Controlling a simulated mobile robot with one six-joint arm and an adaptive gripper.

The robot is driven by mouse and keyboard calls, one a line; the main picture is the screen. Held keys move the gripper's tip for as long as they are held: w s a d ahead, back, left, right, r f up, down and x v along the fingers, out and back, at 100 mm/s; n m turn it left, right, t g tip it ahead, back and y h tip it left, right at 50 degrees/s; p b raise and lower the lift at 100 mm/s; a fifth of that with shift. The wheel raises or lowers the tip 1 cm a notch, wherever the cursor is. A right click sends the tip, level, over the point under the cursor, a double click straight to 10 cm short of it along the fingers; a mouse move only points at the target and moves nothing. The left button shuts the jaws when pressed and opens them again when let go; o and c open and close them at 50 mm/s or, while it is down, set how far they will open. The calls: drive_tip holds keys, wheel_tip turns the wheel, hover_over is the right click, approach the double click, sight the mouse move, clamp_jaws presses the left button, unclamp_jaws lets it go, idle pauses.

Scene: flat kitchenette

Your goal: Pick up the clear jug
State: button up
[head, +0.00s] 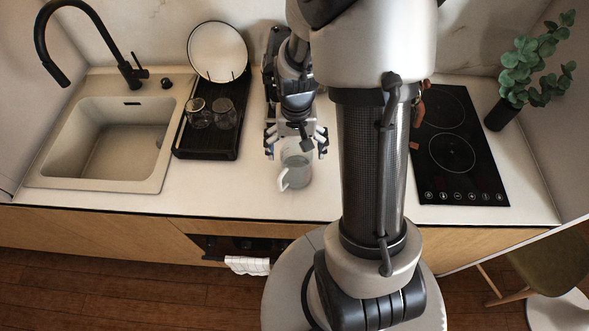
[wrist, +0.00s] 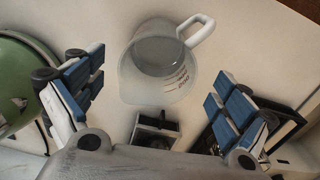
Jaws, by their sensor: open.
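The clear jug (head: 297,177) stands upright on the white counter, between the black drying rack and the cooktop. Its white handle points to the front left in the head view. My gripper (head: 295,150) is open just above and behind the jug, and partly covers it. In the wrist view the jug (wrist: 150,88) is ahead of my gripper (wrist: 160,88), roughly centred between the spread blue-padded fingers, with its handle at the upper right. It has faint red markings on its side. The fingers appear apart from the jug.
The drying rack (head: 207,150) holds glasses (head: 224,116) and a plate (head: 217,52), left of my gripper, beside the sink (head: 112,145). The cooktop (head: 459,150) and a potted plant (head: 530,70) are at right. A green round object (wrist: 18,75) lies left in the wrist view.

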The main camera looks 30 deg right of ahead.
wheel_tip(320, 180, down, 6)
drive_tip(key=shift+r+b, duration=0.1)
drive_tip(key=shift+b, duration=0.55)
drive_tip(key=shift+s, duration=0.1)
drive_tip(key=shift+c, duration=0.5)
drive_tip(key=c, duration=1.3)
